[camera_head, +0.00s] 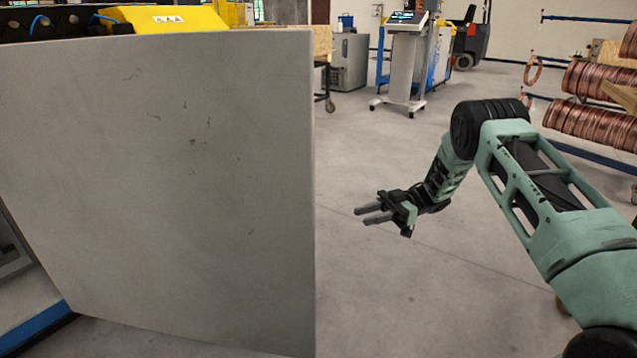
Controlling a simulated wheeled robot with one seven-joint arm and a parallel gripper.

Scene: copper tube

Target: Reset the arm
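My arm comes in from the lower right in the head view, green and black, bent at a black elbow joint. My gripper (368,214) points left, in the air over the grey floor (405,290). Its two fingers stand apart with a narrow gap between them, and nothing shows in the gap. The fingertips are a little to the right of the edge of a large grey panel (170,190) and appear clear of it.
The panel fills the left side, with a yellow machine (168,18) behind it. A console on a wheeled stand (405,60) is at the back. Copper coils (595,120) hang on a rack at the right. The middle floor is free.

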